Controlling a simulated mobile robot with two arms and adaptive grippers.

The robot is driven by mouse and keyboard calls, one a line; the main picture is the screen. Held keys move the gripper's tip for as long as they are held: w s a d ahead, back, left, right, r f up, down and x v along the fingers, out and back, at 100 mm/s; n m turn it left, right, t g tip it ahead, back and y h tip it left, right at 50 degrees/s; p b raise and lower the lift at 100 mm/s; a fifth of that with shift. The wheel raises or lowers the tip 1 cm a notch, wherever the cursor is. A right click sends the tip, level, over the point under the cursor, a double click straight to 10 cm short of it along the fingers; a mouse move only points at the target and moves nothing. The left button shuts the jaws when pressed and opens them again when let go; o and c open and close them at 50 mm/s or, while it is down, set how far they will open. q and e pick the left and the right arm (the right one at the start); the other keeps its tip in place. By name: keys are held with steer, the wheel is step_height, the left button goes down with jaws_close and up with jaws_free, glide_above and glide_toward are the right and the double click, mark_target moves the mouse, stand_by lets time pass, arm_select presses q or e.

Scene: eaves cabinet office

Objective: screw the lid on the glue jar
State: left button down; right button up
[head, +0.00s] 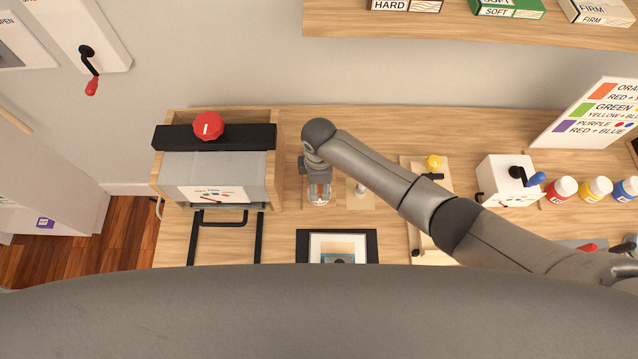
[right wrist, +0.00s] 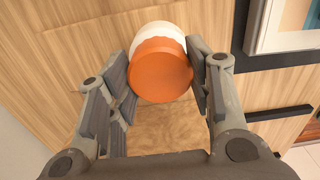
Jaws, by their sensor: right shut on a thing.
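The orange lid (right wrist: 160,70) is in the middle of the right wrist view, its flat top facing the camera. My right gripper (right wrist: 164,75) is shut on it, with one finger against each side. The white glue jar (right wrist: 158,32) shows just beyond the lid, in line with it and looking upright. I cannot tell whether the lid is seated flat or how far it is threaded. In the head view my right gripper (head: 319,192) points down at the table left of centre and hides most of the jar and lid. My left gripper is not in view.
A press with a red knob (head: 208,126) stands to the left. A framed picture (head: 337,248) lies in front, and a small pale square board (head: 360,201) lies close right. A white box with a crank (head: 508,182) and paint jars (head: 597,188) stand further right.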

steer(key=shift+s, duration=0.1)
steer(key=shift+f+m, duration=0.1)
steer(key=shift+m, duration=0.9)
steer(key=o, duration=1.2)
steer(key=shift+r, duration=0.2)
step_height(320, 180, up, 12)
steer(key=shift+d+f, duration=0.1)
steer(key=shift+f, duration=0.05)
